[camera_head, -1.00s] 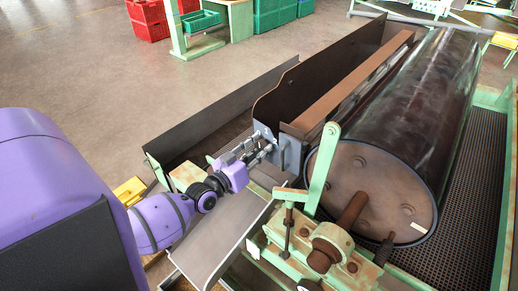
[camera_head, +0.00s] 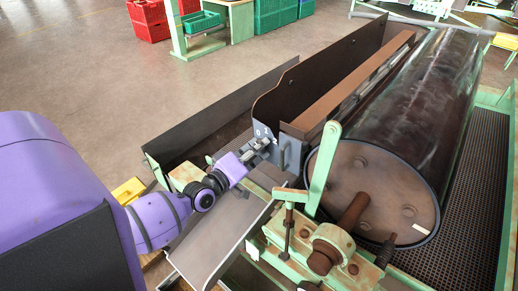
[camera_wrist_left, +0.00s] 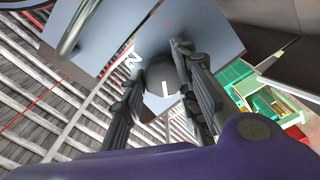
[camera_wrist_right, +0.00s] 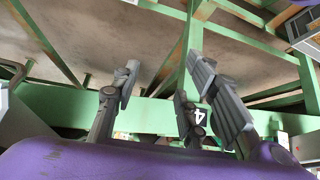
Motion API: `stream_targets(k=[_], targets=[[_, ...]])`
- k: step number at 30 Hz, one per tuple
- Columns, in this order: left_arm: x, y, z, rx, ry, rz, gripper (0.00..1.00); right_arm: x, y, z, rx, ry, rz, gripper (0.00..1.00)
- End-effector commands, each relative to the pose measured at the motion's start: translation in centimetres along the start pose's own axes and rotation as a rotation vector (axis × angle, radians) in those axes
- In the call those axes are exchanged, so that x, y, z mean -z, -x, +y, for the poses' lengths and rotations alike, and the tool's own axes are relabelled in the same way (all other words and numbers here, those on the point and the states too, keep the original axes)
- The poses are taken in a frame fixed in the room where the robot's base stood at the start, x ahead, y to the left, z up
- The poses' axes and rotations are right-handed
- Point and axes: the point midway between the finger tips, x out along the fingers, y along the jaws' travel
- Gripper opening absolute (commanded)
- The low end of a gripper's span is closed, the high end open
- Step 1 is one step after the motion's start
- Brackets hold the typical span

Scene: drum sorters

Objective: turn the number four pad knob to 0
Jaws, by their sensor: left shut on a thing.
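A dark round knob (camera_wrist_left: 158,76) with a white pointer mark sits on a grey panel in the left wrist view. A white figure 2 shows on the panel beside it, left of the knob. My left gripper (camera_wrist_left: 160,55) is shut on the knob, with fingers on both sides. In the head view my left gripper (camera_head: 258,146) is at the grey panel (camera_head: 290,152) by the drum's near end, where small white figures show; its fingers hide the knob there. My right gripper (camera_wrist_right: 165,78) is open and empty in the right wrist view.
A large dark drum (camera_head: 415,105) lies right of the panel. A green upright lever (camera_head: 322,170) and a rusty shaft stand close to the panel's right. A metal handle (camera_wrist_left: 78,28) projects near the knob.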

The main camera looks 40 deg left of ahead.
Motion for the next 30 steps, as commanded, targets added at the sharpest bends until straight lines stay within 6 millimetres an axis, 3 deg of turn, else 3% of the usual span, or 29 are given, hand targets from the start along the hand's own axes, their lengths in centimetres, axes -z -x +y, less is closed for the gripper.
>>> stream_targets(k=[9, 25, 26, 30], targets=[[0.0, -0.09, 0.33, -0.007, 0.12, -0.001, 0.03, 0.05, -0.24, -0.02, 0.0, 0.002, 0.003, 0.4], [0.19, -0.15, 0.48, -0.01, 0.143, 0.002, 0.03, -0.21, -0.34, 0.0, 0.0, 0.001, -0.002, 0.4], [0.2, -0.16, 0.48, -0.01, 0.143, 0.002, 0.3, -0.22, -0.34, 0.0, 0.0, 0.001, -0.002, 0.4], [0.21, -0.14, 0.43, -0.009, 0.142, 0.003, 0.44, -0.19, -0.35, -0.02, 0.0, 0.001, -0.001, 0.4]])
